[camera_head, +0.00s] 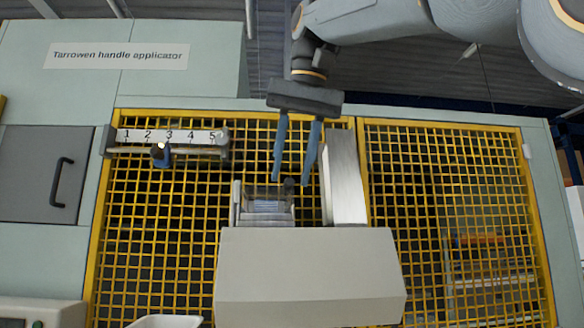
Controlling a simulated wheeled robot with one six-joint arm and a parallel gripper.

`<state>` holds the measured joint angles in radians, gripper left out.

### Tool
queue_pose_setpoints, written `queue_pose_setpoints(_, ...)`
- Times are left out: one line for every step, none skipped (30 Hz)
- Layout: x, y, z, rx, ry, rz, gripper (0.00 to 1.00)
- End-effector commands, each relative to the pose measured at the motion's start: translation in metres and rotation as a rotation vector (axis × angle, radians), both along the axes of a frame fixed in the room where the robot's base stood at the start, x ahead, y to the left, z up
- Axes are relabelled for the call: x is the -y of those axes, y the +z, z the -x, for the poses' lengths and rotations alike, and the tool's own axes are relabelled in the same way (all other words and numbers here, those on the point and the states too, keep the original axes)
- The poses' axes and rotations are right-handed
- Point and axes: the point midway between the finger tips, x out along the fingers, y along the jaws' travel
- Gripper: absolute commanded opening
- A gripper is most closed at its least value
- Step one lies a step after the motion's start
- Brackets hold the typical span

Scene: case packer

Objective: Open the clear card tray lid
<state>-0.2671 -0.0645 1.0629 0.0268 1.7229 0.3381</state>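The card tray (238,213) is a small grey holder in front of the yellow mesh, just left of centre. Bluish cards or a see-through cover (267,207) show inside it; I cannot make out the clear lid's edges or whether it is raised. A small dark knob (289,184) is at the tray's upper right. My gripper (291,183) points down from above with its two blue fingers apart and nothing seen between them but the knob area. The fingertips are level with the knob in the picture; I cannot tell whether they touch it.
A tall light metal panel (343,178) stands just right of my fingers. A large grey box (310,275) juts out below the tray. A numbered scale (170,137) with a dark slider (160,154) is at left. Yellow mesh guards (450,200) fill the background.

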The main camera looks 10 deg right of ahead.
Motion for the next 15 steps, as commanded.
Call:
queue_pose_setpoints(0.0000, -0.0013, -0.0003, 0.000, 0.000, 0.000, 0.32)
queue_pose_setpoints(-0.0001, -0.0018, -0.0005, 0.001, 0.000, 0.000, 0.32)
queue_pose_setpoints(-0.0001, -0.0023, -0.0007, 0.001, 0.000, 0.000, 0.32)
queue_pose_setpoints(-0.0002, -0.0025, -0.0008, 0.001, 0.000, 0.000, 0.32)
queue_pose_setpoints(-0.0002, -0.0025, -0.0008, 0.001, 0.000, 0.000, 0.32)
queue_pose_setpoints(-0.0002, -0.0025, -0.0008, 0.001, 0.000, 0.000, 0.32)
queue_pose_setpoints(-0.0003, -0.0025, -0.0008, 0.001, 0.000, 0.000, 0.32)
queue_pose_setpoints(-0.0003, -0.0024, -0.0008, 0.001, 0.000, 0.000, 0.32)
queue_pose_setpoints(-0.0003, -0.0024, -0.0008, 0.001, 0.000, 0.000, 0.32)
queue_pose_setpoints(-0.0003, -0.0024, -0.0008, 0.001, 0.000, 0.000, 0.29)
queue_pose_setpoints(-0.0002, -0.0023, -0.0009, 0.001, 0.000, 0.000, 0.24)
queue_pose_setpoints(-0.0003, -0.0024, -0.0008, 0.001, 0.000, 0.000, 0.17)
queue_pose_setpoints(-0.0002, -0.0023, -0.0009, 0.001, 0.000, 0.000, 0.12)
queue_pose_setpoints(-0.0002, -0.0023, -0.0009, 0.001, 0.000, 0.000, 0.07)
queue_pose_setpoints(-0.0002, -0.0023, -0.0009, 0.001, 0.000, 0.000, 0.00)
